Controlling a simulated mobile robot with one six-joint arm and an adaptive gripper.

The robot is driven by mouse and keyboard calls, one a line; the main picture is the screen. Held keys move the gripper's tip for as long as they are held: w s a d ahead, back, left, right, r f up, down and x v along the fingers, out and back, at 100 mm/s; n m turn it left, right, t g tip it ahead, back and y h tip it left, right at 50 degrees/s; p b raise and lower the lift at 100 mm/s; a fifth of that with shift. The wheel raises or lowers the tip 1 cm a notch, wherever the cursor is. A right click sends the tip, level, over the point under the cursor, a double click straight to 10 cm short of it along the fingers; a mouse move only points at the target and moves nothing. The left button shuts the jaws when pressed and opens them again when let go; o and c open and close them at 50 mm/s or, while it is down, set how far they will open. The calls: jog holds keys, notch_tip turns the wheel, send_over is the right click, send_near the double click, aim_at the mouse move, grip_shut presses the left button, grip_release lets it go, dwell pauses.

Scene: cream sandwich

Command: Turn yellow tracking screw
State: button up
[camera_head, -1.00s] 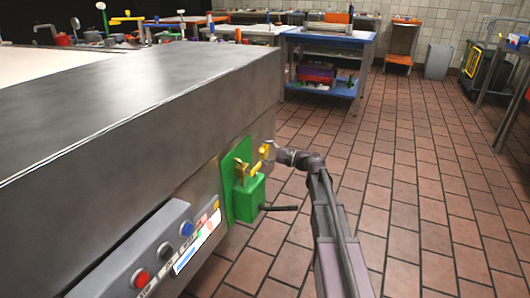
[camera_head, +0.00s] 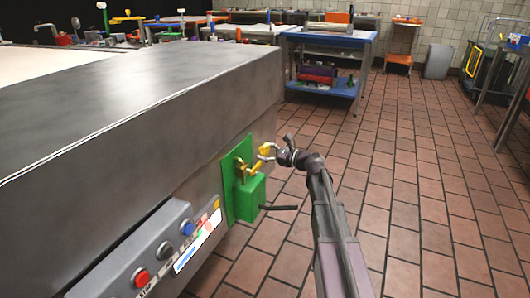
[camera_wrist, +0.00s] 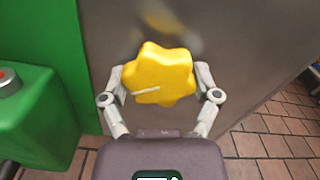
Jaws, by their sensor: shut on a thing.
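The yellow tracking screw (camera_head: 265,151) has a lobed, star-shaped knob, which fills the middle of the wrist view (camera_wrist: 160,78). It sits at the green bracket (camera_head: 230,192) on the side of the steel machine. My gripper (camera_head: 268,152) reaches it from the right. In the wrist view its two grey fingers (camera_wrist: 160,90) are shut on the knob, one on each side. A pale line marks the knob's face. The screw's shaft behind the knob is hidden in the wrist view.
A green box (camera_head: 249,197) with a dark cable is just below the screw. A grey control panel (camera_head: 150,262) with red, black and blue buttons is at lower left. The steel machine body (camera_head: 130,120) fills the left. Tiled floor (camera_head: 420,190) is clear to the right.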

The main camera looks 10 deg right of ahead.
jog(key=shift+a, duration=0.1)
dwell(0.3)
jog(key=o, duration=1)
jog(key=shift+c, duration=0.2)
jog(key=v, duration=1.2)
